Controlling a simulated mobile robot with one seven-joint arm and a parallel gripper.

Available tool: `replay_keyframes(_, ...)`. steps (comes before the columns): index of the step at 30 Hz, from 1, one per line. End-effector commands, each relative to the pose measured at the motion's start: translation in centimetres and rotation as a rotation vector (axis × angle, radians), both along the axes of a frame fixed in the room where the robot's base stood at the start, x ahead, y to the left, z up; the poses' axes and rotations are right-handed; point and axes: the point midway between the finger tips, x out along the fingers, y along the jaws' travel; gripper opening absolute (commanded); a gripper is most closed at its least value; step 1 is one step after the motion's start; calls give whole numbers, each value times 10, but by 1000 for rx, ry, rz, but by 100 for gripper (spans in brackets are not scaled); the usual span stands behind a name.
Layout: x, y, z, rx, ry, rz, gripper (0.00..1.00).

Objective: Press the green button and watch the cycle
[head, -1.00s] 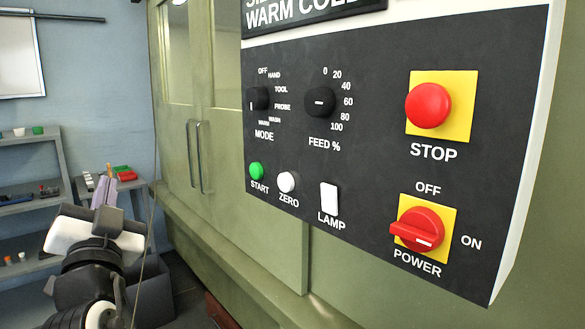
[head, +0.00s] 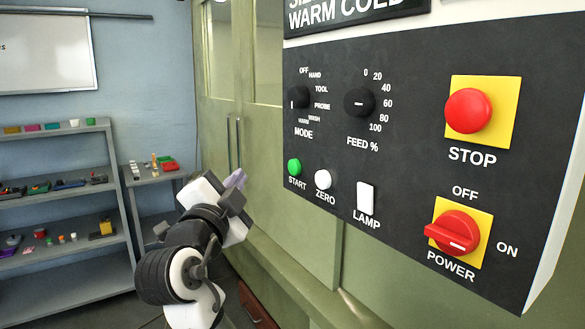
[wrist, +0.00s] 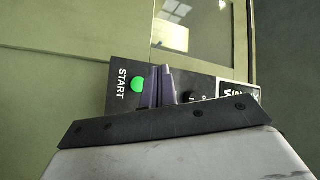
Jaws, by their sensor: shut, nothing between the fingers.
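The green START button (head: 295,167) is on the dark control panel (head: 410,140), left of the white ZERO button (head: 323,179). It also shows in the wrist view as a bright green disc (wrist: 137,86) beside the word START. My gripper (head: 237,179) is left of the green button in the head view, apart from it. In the wrist view my purple fingers (wrist: 164,72) are together, with nothing between them, and sit just right of the green button. The machine's door handles (head: 234,145) show side by side on the green doors, which look shut.
The red STOP button (head: 469,110) and red POWER knob (head: 455,232) are at the panel's right. The knob's white mark points toward ON. The MODE knob (head: 299,97), FEED knob (head: 359,102) and LAMP switch (head: 365,198) are nearby. Shelves (head: 65,215) stand at left.

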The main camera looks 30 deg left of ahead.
Motion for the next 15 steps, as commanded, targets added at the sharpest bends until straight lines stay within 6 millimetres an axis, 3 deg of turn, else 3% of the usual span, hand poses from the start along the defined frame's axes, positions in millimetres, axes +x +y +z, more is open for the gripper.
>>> replay_keyframes(15,62,-26,-1,-1,2,-3,0)
